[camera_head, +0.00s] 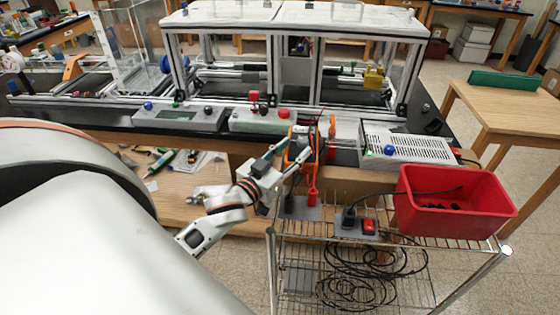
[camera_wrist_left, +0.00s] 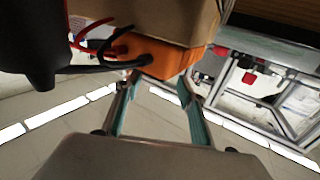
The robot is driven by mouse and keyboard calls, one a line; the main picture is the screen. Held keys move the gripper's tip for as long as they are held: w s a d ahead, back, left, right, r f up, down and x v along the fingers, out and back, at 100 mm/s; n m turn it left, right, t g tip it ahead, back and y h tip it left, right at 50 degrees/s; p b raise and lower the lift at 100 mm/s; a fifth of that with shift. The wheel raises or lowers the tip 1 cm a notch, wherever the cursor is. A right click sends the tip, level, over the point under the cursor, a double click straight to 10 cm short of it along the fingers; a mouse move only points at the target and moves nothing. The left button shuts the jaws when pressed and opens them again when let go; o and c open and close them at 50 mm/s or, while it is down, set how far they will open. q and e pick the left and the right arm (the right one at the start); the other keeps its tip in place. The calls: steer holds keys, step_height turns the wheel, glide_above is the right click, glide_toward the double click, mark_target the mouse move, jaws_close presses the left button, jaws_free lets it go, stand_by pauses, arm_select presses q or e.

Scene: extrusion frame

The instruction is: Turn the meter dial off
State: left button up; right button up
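The orange-edged meter (camera_head: 303,146) stands at the front edge of the bench, left of the white vented box. In the left wrist view the orange meter body (camera_wrist_left: 168,62) is close ahead, with red and black leads by it. Its dial cannot be made out in either view. My left gripper (camera_head: 289,153) is right in front of the meter. In the left wrist view its two teal-lined fingers (camera_wrist_left: 160,82) are apart, with their tips at the orange body's lower edge; contact cannot be told. My right gripper is in neither view.
A vented white box (camera_head: 408,148) and a red bin (camera_head: 456,203) are to the right. A wire cart (camera_head: 345,240) with coiled black cables is below. Control boxes (camera_head: 178,117) and a framed enclosure (camera_head: 295,18) stand behind. Cables hang near the meter.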

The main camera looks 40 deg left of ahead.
arm_select(q)
steer(key=s, duration=0.6)
steer(key=shift+s+d, duration=0.15)
steer(key=shift+s, duration=0.25)
